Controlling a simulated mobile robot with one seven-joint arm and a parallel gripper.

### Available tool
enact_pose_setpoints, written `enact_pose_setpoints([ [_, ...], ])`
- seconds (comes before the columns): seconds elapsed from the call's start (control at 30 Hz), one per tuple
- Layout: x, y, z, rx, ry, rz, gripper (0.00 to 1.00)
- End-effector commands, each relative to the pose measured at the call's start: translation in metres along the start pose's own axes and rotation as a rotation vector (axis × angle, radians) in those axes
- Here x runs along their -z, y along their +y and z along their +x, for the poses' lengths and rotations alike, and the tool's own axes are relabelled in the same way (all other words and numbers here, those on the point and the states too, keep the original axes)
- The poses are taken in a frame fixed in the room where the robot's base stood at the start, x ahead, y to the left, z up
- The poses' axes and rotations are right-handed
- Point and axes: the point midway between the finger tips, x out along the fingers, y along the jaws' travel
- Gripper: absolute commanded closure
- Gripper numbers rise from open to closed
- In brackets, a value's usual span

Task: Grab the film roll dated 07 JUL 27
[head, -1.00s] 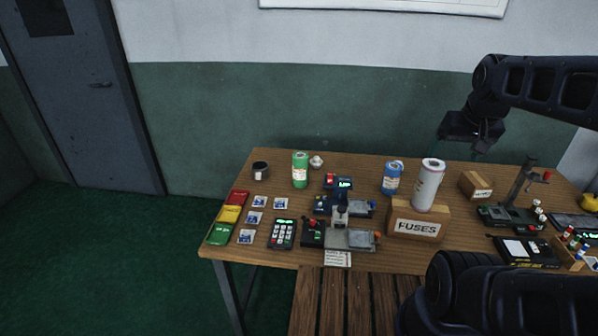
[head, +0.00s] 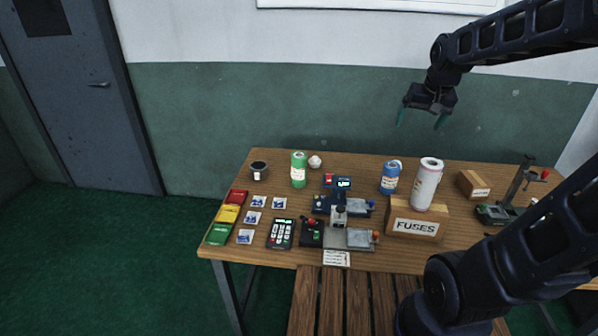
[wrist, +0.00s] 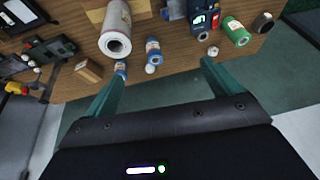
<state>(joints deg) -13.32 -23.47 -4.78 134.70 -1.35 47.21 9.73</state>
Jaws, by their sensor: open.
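Several rolls with labels stand on the wooden table; I cannot read any date. A green roll (head: 299,170) stands at the back left. A blue roll (head: 390,178) stands right of the middle. A larger white roll (head: 428,183) stands on or behind the FUSES box (head: 416,223). The wrist view shows the green roll (wrist: 236,32), the white roll (wrist: 117,30), a blue roll (wrist: 153,50) and a second blue one (wrist: 121,68) beside the left finger. My gripper (head: 420,120) is open and empty, above and behind the table's back edge, apart from all rolls.
A dark mug (head: 259,168) and a small white object (head: 315,161) flank the green roll. Splicer-like devices (head: 345,205) and a keypad (head: 281,234) fill the middle. A small cardboard box (head: 473,184) and a stand (head: 518,185) are at right. The air around my gripper is clear.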

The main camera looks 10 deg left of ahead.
Motion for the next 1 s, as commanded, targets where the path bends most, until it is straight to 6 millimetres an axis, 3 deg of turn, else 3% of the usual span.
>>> enact_pose_setpoints([
  [0.2, 0.048, -0.035, 0.037, 0.01, -0.018, 0.001, 0.1],
  [0.5, 0.102, -0.093, 0.097, 0.01, -0.03, 0.002, 0.1],
  [0.8, 0.138, -0.164, 0.169, -0.004, -0.03, -0.008, 0.1],
  [1.0, 0.15, -0.216, 0.222, -0.017, -0.024, -0.024, 0.1],
])
